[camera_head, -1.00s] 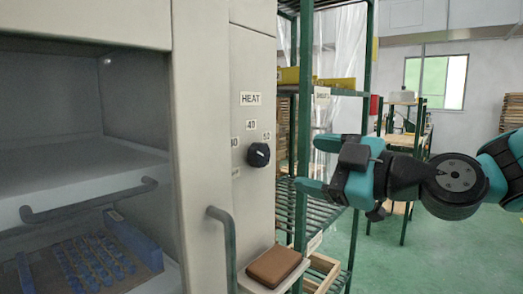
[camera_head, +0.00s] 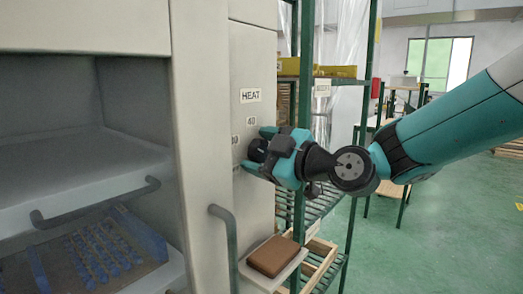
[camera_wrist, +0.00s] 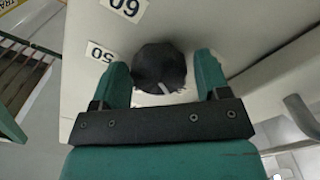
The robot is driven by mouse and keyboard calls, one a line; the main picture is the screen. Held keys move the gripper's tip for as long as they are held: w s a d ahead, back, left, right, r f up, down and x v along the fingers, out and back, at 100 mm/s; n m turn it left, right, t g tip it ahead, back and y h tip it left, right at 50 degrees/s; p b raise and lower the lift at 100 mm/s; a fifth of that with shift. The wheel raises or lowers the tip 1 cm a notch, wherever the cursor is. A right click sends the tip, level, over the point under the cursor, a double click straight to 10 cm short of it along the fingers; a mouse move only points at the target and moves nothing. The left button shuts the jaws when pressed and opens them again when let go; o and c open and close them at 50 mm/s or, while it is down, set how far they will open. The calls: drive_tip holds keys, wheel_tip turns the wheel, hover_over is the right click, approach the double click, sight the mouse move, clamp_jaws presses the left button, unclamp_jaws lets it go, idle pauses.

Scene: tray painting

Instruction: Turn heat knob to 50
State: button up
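The black heat knob (camera_head: 257,150) sits on the beige panel below the HEAT label (camera_head: 250,95) and the 40 label (camera_head: 251,121). My gripper (camera_head: 259,149) is at the knob, one finger above it and one below. In the wrist view the knob (camera_wrist: 158,66) lies between the two spread fingers of my gripper (camera_wrist: 163,75), with a small gap by the right finger. A short white mark shows on the knob's near edge. The 50 label (camera_wrist: 101,52) and 60 label (camera_wrist: 125,8) are beside the knob in the wrist view; my gripper hides 50 in the head view.
A grey handle (camera_head: 224,240) stands out from the cabinet front. A green shelf rack (camera_head: 305,120) stands just right of the panel, behind my gripper. The cabinet on the left is open.

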drive_tip(key=c, duration=0.7)
drive_tip(key=shift+f+m, duration=0.1)
drive_tip(key=shift+m, duration=0.3)
drive_tip(key=m+b, duration=0.2)
drive_tip(key=m, duration=0.2)
drive_tip(key=shift+d+m, duration=0.1)
drive_tip(key=shift+m, duration=0.2)
drive_tip(key=m, duration=0.5)
drive_tip(key=shift+w+m, duration=0.1)
drive_tip(key=shift+m, duration=0.2)
drive_tip(key=m, duration=0.3)
drive_tip(key=shift+m+p, duration=0.3)
drive_tip(key=m+p, duration=0.1)
drive_tip(key=m, duration=0.2)
drive_tip(key=shift+w+d+m, duration=0.1)
drive_tip(key=shift+m, duration=0.2)
drive_tip(key=m+p, duration=0.3)
drive_tip(key=m, duration=0.2)
drive_tip(key=shift+m, duration=0.3)
